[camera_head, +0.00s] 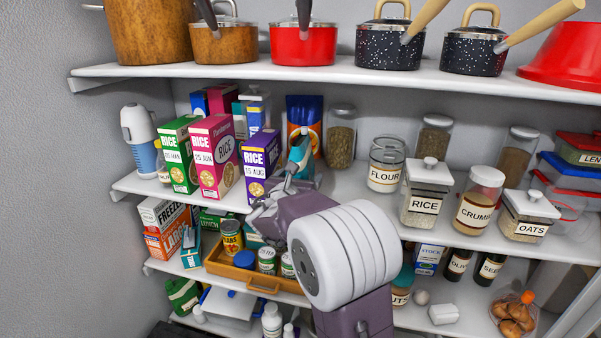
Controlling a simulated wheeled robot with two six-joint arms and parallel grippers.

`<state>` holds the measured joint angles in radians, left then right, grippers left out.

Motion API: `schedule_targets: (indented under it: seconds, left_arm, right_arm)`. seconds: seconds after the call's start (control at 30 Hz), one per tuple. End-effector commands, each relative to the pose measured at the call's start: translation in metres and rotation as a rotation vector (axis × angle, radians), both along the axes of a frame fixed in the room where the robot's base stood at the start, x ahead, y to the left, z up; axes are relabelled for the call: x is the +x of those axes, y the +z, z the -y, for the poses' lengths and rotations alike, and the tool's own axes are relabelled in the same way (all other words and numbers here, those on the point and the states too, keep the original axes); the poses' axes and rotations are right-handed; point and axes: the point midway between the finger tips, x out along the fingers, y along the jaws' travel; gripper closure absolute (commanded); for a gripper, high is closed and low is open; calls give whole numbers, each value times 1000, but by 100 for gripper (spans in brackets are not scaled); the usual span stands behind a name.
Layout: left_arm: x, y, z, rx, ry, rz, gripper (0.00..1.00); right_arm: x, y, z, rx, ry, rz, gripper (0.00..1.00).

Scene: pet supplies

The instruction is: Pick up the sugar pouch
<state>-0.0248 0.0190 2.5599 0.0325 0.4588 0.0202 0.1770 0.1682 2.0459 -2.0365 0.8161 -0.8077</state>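No label reading sugar is legible. A dark blue and orange pouch (304,112) stands upright on the middle shelf, between the purple rice box and a jar of grain. Its lower part is hidden behind my gripper. My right gripper (292,173), on the arm that comes up from the bottom centre, is in front of this pouch at the middle shelf. Its teal and grey finger parts overlap the pouch in the picture. I cannot tell whether they touch it or how far apart they are. My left gripper is not in view.
Rice boxes (213,157) stand close on the left. A flour jar (385,166) and a rice canister (427,195) stand to the right. The upper shelf (345,72) with pots hangs above. A wooden tray (225,268) of cans lies below.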

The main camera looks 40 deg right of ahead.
Motion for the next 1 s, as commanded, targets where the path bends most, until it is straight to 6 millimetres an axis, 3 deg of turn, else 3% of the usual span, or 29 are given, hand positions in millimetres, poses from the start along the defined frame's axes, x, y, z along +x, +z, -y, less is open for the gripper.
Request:
schedule_targets:
  seconds: [0.07,0.33,0.67,1.0]
  left_arm:
    - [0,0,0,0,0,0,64]
    - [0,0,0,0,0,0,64]
    - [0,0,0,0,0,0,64]
    - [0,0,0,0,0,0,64]
  right_arm:
    - [0,0,0,0,0,0,19]
    - [0,0,0,0,-1,0,91]
    - [0,6,0,-3,-1,3,93]
    - [-7,47,1,-3,-3,7,93]
